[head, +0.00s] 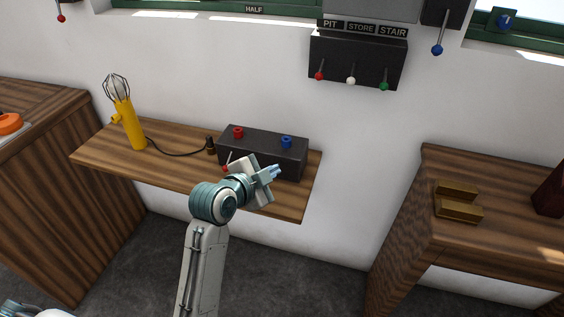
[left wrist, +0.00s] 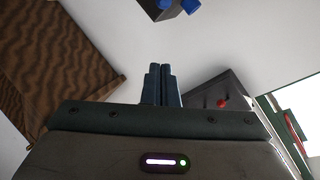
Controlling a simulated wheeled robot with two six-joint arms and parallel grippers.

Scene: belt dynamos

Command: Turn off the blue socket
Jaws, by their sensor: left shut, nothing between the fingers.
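A dark socket box (head: 262,150) stands on the wooden wall shelf in the head view. On its top are a red socket (head: 238,132) and, to the right, a blue socket (head: 286,142). A small red-tipped lever (head: 226,167) shows at its front left. My left gripper (head: 275,172) is in front of the box's right part, just below the blue socket in the picture. It hides that part of the front, and any lever there is not visible. Whether it touches the box I cannot tell. In the left wrist view its fingers (left wrist: 161,85) are together and empty.
A yellow caged lamp (head: 125,122) stands on the shelf's left; its cord leads to a plug (head: 210,145) beside the box. A wall panel (head: 357,62) has red, white and green levers. A blue-tipped lever (head: 437,49) hangs further right. Brass blocks (head: 458,200) lie on the right cabinet.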

